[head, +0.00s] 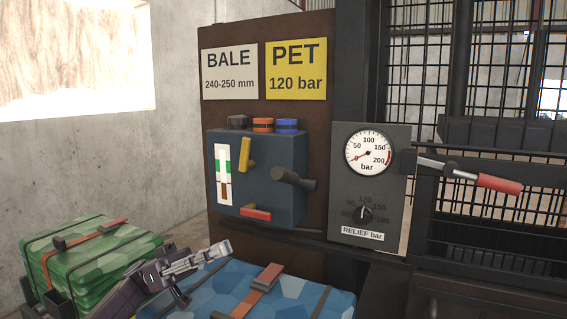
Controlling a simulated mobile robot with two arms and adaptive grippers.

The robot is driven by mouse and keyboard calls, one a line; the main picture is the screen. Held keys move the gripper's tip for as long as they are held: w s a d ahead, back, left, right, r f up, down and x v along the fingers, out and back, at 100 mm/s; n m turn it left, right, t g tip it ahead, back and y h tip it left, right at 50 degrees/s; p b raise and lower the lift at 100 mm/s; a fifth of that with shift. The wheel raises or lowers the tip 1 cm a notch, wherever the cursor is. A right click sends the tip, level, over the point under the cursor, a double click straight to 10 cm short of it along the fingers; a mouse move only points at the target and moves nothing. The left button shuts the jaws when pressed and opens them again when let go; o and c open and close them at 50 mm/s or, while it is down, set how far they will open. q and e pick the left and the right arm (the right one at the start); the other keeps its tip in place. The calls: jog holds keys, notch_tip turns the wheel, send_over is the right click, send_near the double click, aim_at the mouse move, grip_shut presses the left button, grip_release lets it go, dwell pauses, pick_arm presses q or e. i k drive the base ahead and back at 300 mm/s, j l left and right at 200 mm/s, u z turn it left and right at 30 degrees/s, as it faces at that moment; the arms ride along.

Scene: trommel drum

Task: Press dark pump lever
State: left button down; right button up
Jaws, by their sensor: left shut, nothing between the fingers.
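The dark pump lever (295,181) sticks out from the right part of the blue-grey control box (262,195), its thick end pointing right and slightly down. My left gripper (222,249) is shut and empty. It shows below and left of the lever, in front of the blue bale and just under the lower left of the box, apart from the lever in the picture. My right gripper is not in view.
A yellow lever (245,155) and a red lever (256,212) are on the same box. A gauge panel (395,200) and a red-handled lever (498,184) are at right. A green bale (95,262) and a blue bale (318,303) lie low in front.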

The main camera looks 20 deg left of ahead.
aim_at(279, 174)
jog(key=k, duration=1.05)
